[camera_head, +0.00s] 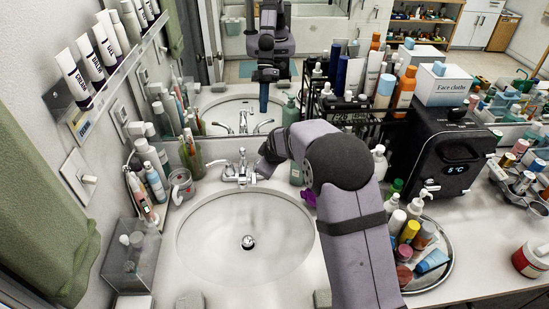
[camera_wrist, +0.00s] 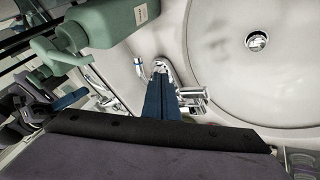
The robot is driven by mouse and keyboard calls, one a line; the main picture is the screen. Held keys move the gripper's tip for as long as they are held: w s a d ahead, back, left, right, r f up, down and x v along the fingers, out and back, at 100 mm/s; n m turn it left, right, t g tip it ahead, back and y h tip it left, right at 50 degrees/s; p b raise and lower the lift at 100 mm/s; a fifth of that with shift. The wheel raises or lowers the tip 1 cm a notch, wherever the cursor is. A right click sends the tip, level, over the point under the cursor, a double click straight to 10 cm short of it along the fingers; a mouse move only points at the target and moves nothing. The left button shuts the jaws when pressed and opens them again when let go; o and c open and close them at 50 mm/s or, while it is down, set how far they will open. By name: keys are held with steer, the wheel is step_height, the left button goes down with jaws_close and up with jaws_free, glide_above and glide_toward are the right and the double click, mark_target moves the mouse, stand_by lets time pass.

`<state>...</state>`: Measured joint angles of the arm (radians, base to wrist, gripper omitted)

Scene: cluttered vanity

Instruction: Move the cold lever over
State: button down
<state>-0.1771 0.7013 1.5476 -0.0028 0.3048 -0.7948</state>
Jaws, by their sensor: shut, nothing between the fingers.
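A chrome faucet (camera_head: 241,168) stands behind the white sink basin (camera_head: 205,265), with a lever on each side of its spout. I cannot read hot or cold marks on the levers. My gripper (camera_head: 262,172) is low beside the faucet's right side, at or very near the right lever; whether it touches cannot be told. In the wrist view my blue fingers (camera_wrist: 160,78) are together and empty, and hide part of the faucet. Chrome faucet parts (camera_wrist: 195,98) show right of the fingers, and a small lever end (camera_wrist: 139,67) shows to their left.
A green pump bottle (camera_head: 295,172) stands close right of my gripper; it fills the wrist view's upper left (camera_wrist: 105,25). A glass mug (camera_head: 181,186) is left of the faucet. A round tray (camera_head: 440,278) of bottles is at right. The mirror stands close behind.

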steer(key=b+v, duration=0.3)
steer(key=v, duration=0.7)
steer(key=shift+d, duration=0.15)
steer(key=shift+s, duration=0.15)
steer(key=s+d+f+m+g+h, duration=0.1)
steer(key=s+d+f+m+g, duration=0.2)
steer(key=s+f, duration=0.45)
steer(key=s+f+m+g, duration=0.2)
steer(key=s+f+m, duration=0.25)
steer(key=s, duration=0.55)
steer(key=s+d+m+g, duration=0.1)
steer(key=s, duration=0.4)
steer(key=s+d+m+g, duration=0.1)
steer(key=s+d, duration=0.1)
steer(key=s, duration=0.3)
steer(key=s+d+f+m, duration=0.1)
steer(key=s+d, duration=0.1)
steer(key=s, duration=0.4)
steer(key=shift+s+g, duration=0.1)
steer(key=shift+g, duration=0.3)
steer(key=shift+w+d+r+m+t, duration=0.15)
steer(key=shift+d+r+t, duration=0.15)
steer(key=shift+r, duration=0.2)
steer(key=shift+w+d+r+m+t, duration=0.1)
steer(key=shift+d+r+t, duration=0.15)
steer(key=shift+r, duration=0.3)
steer(key=shift+w+d+r, duration=0.1)
steer(key=shift+w+d, duration=0.05)
steer(key=shift+d, duration=0.1)
